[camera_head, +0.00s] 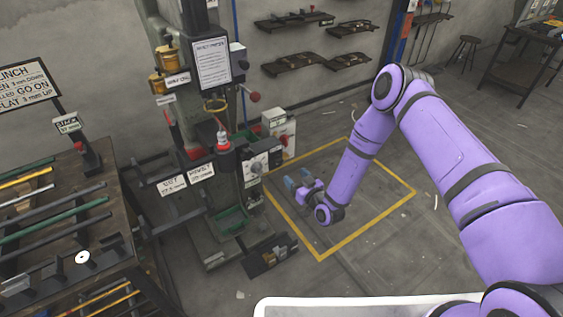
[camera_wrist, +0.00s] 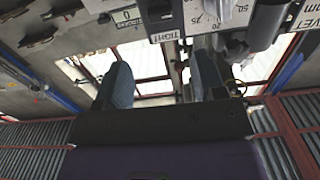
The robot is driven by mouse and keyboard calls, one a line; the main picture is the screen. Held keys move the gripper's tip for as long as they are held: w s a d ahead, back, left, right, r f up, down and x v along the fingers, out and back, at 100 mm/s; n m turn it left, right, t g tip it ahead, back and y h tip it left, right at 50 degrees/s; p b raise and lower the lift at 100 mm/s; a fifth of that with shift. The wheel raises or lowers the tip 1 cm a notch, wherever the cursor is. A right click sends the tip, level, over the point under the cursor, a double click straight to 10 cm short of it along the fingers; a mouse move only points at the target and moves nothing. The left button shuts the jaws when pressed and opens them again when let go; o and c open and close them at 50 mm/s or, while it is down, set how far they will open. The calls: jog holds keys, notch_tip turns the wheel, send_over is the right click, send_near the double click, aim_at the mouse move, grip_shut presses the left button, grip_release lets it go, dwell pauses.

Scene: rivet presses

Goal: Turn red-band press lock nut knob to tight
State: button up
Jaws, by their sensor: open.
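The press (camera_head: 212,105) stands left of centre in the head view, with a red ring (camera_head: 222,149) around its lower head. I cannot tell which is the lock nut knob. My gripper (camera_head: 298,184) is open and empty, right of the box; its blue pads (camera_wrist: 163,80) are apart below the label.
A rack table with coloured rods (camera_head: 60,210) stands at the left. A yellow floor outline (camera_head: 385,220) encloses clear floor under my gripper.

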aim_at(280, 162)
jog(key=x, duration=1)
jog(key=shift+w+a+f, duration=0.2)
jog(key=shift+a, duration=0.05)
jog(key=c, duration=0.9)
